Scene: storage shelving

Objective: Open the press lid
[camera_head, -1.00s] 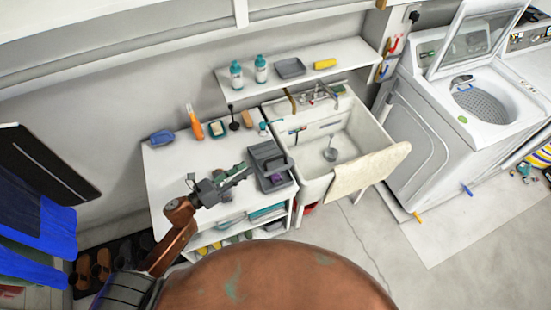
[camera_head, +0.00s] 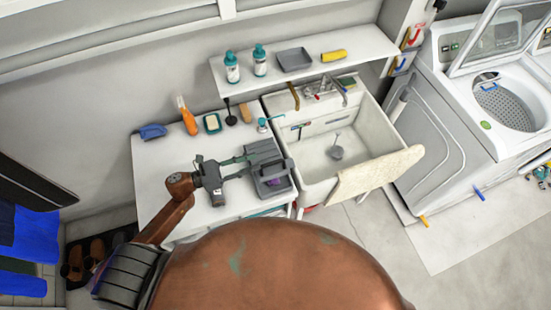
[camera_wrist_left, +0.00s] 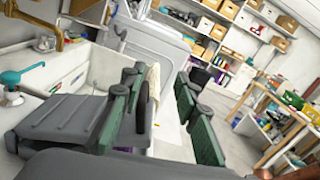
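The grey press (camera_head: 272,187) stands at the right end of the white counter, beside the sink. The lid also shows as a dark grey panel at left in the left wrist view (camera_wrist_left: 62,118). My left gripper (camera_head: 254,163) reaches from the left to the press, its green fingers spread apart at the lid's near side. The fingers also show apart in the left wrist view (camera_wrist_left: 158,110), with nothing clearly held between them. Whether a finger touches the lid I cannot tell. My right gripper is out of view.
The white sink (camera_head: 345,150) with a towel (camera_head: 375,172) over its front edge is right of the press. A soap pump (camera_head: 263,125), an orange spray bottle (camera_head: 187,116) and a brush stand behind on the counter (camera_head: 160,165). A wall shelf (camera_head: 300,68) hangs above.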

